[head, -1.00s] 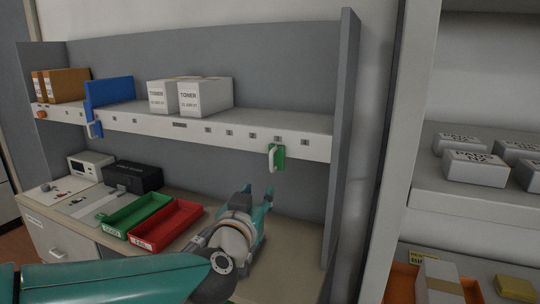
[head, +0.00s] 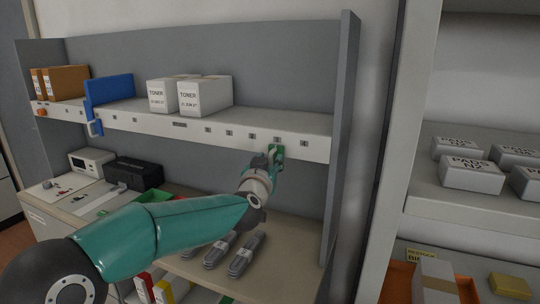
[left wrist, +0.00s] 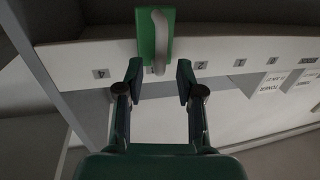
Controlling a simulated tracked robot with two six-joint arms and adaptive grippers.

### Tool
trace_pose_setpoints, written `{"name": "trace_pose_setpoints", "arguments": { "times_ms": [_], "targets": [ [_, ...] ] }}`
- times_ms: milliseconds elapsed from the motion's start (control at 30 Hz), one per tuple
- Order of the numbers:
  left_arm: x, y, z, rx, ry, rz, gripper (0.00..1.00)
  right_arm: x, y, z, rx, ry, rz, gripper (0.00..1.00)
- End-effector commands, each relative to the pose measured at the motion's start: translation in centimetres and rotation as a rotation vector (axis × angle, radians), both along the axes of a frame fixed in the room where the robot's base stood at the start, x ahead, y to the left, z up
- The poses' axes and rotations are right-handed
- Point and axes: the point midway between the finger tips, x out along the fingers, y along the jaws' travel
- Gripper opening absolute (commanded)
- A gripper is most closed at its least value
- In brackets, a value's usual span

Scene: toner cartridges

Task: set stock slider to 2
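The stock slider is a green block (head: 279,152) with a pale handle, on the front rail (head: 215,131) of the shelf near its right end. My right gripper is out of view.
White toner boxes (head: 204,97), a blue block (head: 109,91) and brown binders (head: 60,83) stand on the shelf. A grey upright panel (head: 345,130) closes the right end.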

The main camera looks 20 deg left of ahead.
Motion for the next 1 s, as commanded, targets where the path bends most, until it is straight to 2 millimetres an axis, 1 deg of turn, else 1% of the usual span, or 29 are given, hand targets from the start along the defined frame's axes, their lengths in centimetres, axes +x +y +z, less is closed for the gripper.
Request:
{"name": "trace_pose_setpoints", "arguments": {
  "times_ms": [33, 200, 467, 500, 567, 700, 1000],
  "targets": [
    [0.57, 0.17, 0.07, 0.000, 0.001, 0.001, 0.37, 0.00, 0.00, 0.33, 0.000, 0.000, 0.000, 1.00],
    [1.45, 0.38, 0.01, 0.000, -0.001, 0.001, 0.37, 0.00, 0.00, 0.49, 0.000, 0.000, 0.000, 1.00],
    [1.53, 0.39, -0.03, 0.000, 0.000, 0.000, 0.37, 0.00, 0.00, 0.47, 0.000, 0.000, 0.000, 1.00],
    [1.52, 0.39, -0.03, 0.000, 0.000, 0.000, 0.34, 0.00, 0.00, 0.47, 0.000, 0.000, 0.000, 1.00],
    [1.52, 0.39, -0.02, 0.000, -0.001, 0.000, 0.24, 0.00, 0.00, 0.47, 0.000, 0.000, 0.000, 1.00],
    [1.51, 0.38, -0.02, 0.000, -0.001, 0.001, 0.01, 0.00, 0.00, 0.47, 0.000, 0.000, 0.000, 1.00],
    [1.49, 0.38, -0.01, -0.001, -0.001, 0.001, 0.00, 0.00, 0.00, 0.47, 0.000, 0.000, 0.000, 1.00]
  ]
}}
